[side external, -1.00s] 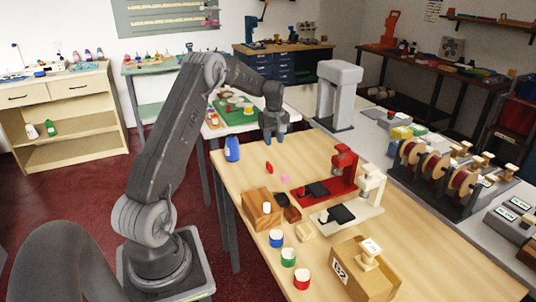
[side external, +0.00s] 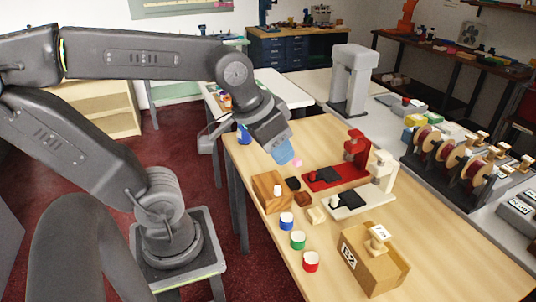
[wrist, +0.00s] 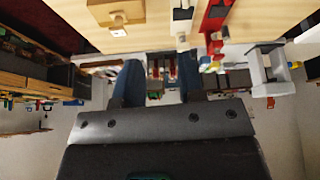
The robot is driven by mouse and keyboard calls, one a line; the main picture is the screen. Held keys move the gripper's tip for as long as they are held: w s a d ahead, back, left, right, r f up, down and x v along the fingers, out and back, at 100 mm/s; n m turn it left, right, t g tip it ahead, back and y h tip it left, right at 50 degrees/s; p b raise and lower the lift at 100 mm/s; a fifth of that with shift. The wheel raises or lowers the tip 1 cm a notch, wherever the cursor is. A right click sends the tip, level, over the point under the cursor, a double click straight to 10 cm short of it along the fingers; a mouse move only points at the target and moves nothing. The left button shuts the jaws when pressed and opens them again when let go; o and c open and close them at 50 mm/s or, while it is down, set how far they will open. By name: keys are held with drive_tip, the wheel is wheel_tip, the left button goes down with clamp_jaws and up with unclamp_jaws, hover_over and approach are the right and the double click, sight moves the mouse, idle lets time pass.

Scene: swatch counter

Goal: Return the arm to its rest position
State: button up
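My dark grey arm is bent, with its elbow high at the left of the side external view. My gripper (side external: 284,153) hangs tilted above the left edge of the wooden table, over its far part. In the wrist view its two blue fingers (wrist: 158,84) stand apart with nothing held between them.
The wooden table (side external: 345,255) holds a red press (side external: 355,146), a cream press (side external: 384,171), a wooden box (side external: 368,266), a brown block (side external: 270,192), small pieces, and blue (side external: 287,221), green (side external: 298,240) and red (side external: 311,261) pots. A grey press (side external: 352,78) stands behind.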

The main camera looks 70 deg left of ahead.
drive_tip(key=shift+s+d+f+m, duration=0.25)
drive_tip(key=shift+s, duration=0.3)
drive_tip(key=shift+s+d+f+m, duration=0.2)
drive_tip(key=shift+s+d+m, duration=0.05)
drive_tip(key=shift+s, duration=0.25)
idle(0.5)
